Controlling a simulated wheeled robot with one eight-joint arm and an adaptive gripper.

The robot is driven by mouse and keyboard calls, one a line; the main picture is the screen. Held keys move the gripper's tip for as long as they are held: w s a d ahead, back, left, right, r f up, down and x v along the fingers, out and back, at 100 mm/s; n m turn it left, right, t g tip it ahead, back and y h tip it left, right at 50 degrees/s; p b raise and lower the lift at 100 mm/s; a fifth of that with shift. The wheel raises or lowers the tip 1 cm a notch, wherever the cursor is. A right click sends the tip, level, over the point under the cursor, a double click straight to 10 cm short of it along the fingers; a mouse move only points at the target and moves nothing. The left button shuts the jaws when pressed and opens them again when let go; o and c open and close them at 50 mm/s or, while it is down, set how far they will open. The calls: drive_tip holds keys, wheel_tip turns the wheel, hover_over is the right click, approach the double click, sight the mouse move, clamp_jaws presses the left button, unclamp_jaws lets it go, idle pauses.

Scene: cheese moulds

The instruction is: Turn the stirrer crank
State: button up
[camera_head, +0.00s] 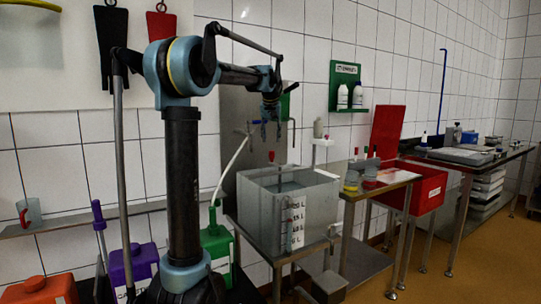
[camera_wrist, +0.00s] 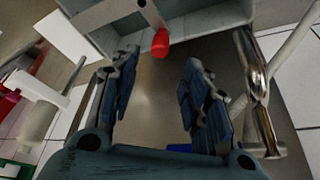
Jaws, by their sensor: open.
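The stirrer crank shows as a red knob (camera_head: 271,156) above the grey vat (camera_head: 318,205). In the wrist view the red knob (camera_wrist: 160,42) sits at the end of a flat grey bar (camera_wrist: 152,14), over the vat's edge. My gripper (camera_head: 271,136) points down above the knob, with a small gap below its fingertips. In the wrist view my gripper (camera_wrist: 160,64) is open and empty. The knob lies beyond the fingertips, roughly midway between the two fingers. The crank's shaft is hard to make out.
A bent chrome pipe (camera_wrist: 256,95) stands close beside the right finger in the wrist view. A steel side table (camera_head: 382,180) with small jars is right of the vat. A green canister (camera_head: 217,246) and a purple canister (camera_head: 135,268) stand at left.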

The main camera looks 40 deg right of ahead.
sight(272, 152)
drive_tip(key=x, duration=0.9)
drive_tip(key=shift+w+d+f, duration=0.1)
drive_tip(key=shift+f, duration=0.3)
